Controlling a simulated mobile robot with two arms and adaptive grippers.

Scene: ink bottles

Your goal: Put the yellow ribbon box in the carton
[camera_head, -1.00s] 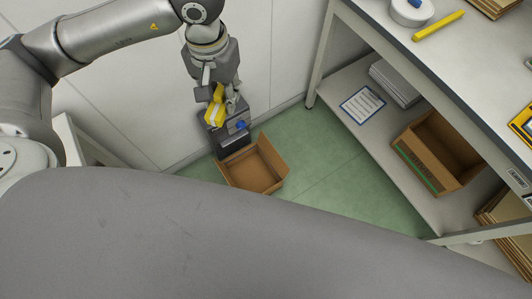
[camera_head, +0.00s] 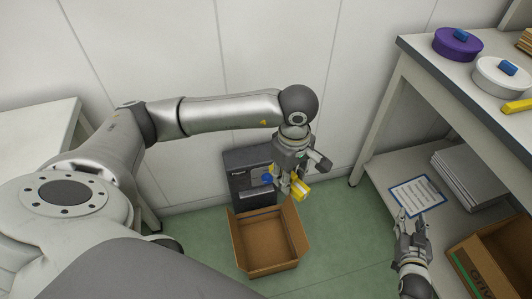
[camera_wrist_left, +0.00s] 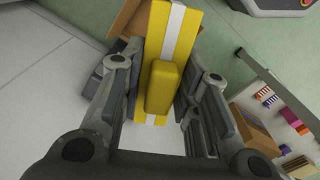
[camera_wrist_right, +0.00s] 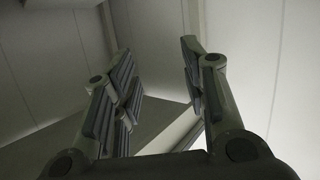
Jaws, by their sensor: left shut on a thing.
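The yellow ribbon box (camera_head: 302,190) has a white band and a raised yellow block on one face, clear in the left wrist view (camera_wrist_left: 160,88). My left gripper (camera_head: 289,188) is shut on it and holds it above the back right of an open brown carton (camera_head: 264,256) on the green floor. Part of this carton shows behind the box in the left wrist view (camera_wrist_left: 127,17). The fingers hide part of the box in the head view. My right gripper (camera_head: 411,226) is open and empty, in front of the shelf; its spread fingers show in the right wrist view (camera_wrist_right: 155,80).
A dark case with a blue knob (camera_head: 240,165) stands against the wall behind the carton. At right, a table carries purple (camera_head: 458,42) and white (camera_head: 500,76) round boxes. Its lower shelf holds a framed sheet (camera_head: 417,196), a grey stack (camera_head: 468,176) and another brown carton (camera_head: 480,270).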

